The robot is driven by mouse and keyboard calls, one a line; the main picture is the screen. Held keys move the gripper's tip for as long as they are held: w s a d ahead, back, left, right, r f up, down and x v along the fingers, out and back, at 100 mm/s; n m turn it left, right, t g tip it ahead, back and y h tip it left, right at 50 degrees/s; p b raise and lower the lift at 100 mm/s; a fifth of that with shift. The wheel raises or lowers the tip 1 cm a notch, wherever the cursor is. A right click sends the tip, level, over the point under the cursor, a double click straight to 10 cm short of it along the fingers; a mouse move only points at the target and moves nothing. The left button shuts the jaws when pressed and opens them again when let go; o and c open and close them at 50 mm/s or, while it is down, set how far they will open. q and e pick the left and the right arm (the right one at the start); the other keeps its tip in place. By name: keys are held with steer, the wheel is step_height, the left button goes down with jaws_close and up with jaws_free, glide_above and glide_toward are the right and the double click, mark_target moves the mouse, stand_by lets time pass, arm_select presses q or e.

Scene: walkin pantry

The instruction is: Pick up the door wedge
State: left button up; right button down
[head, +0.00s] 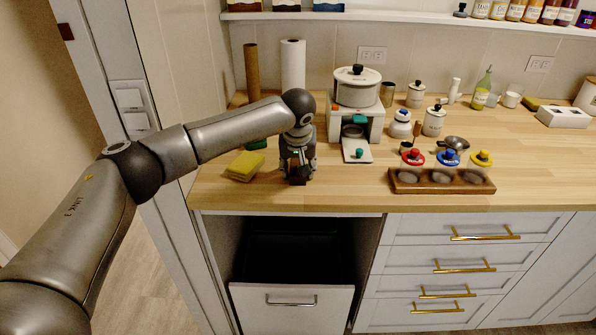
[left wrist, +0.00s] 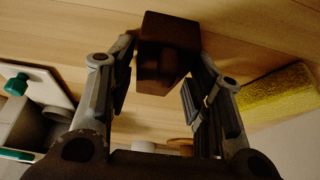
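A dark brown block, which looks like the door wedge (head: 298,180), is at the counter's front edge area, below my left gripper (head: 297,165). In the left wrist view the dark brown wedge (left wrist: 165,55) sits between the two fingers of my left gripper (left wrist: 163,75). One finger is close along each side of it. Whether the pads press on it or leave a thin gap cannot be told. The wedge appears to be at the wooden surface. My right gripper is not in view.
A yellow sponge (head: 245,166) lies just left of the gripper. A white device with a pot (head: 357,90) stands to the right. A wooden holder with round pieces (head: 440,183) is farther right. An open bin drawer (head: 290,300) is below the counter (head: 340,190).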

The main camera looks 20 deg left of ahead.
arm_select(q)
steer(key=c, duration=0.6)
steer(key=shift+r, duration=0.1)
steer(key=shift+c, duration=0.2)
